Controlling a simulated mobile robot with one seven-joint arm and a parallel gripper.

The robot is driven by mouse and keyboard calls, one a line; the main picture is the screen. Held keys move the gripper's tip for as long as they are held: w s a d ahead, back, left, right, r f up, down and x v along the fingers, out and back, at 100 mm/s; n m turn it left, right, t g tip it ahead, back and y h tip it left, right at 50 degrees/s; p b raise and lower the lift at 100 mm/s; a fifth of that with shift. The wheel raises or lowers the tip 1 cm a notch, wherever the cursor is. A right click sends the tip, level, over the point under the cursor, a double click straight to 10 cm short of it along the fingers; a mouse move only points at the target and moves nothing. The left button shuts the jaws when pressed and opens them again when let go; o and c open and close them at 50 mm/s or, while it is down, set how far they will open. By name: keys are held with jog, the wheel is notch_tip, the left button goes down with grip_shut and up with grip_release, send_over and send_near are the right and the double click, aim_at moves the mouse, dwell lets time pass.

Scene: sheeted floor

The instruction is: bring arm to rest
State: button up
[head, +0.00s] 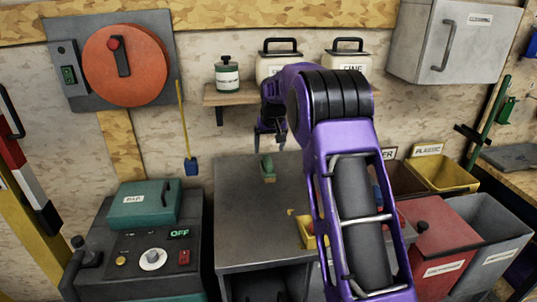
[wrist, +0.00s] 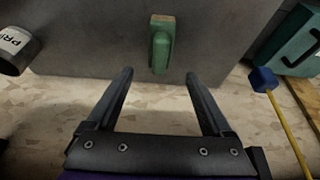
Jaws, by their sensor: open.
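My purple arm reaches up and forward over the grey worktop (head: 245,220) in the head view. My gripper (head: 269,143) hangs at its end near the back wall, above a small green object with a tan base (head: 268,168) on the worktop. In the wrist view my gripper (wrist: 160,80) has its two dark fingers spread wide with nothing between them. The green object (wrist: 161,45) lies on the worktop beyond the fingertips, apart from them. Part of the worktop is hidden behind my arm.
A shelf (head: 240,97) with a green-and-white canister (head: 227,76) and two cream containers is behind my arm. A grey cabinet (head: 455,40) hangs at upper right. Red (head: 440,250) and yellow (head: 445,173) bins stand right. A control box (head: 145,250) stands left.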

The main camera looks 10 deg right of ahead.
aim_at(267, 159)
jog(key=shift+s+r, duration=0.1)
jog(key=shift+r, duration=0.2)
jog(key=x, duration=1.2)
jog(key=shift+s, duration=0.1)
notch_tip(267, 159, up, 3)
jog(key=shift+s+f, duration=0.1)
jog(key=shift+s, duration=0.05)
jog(key=shift+r, duration=0.7)
jog(key=shift+f, duration=0.1)
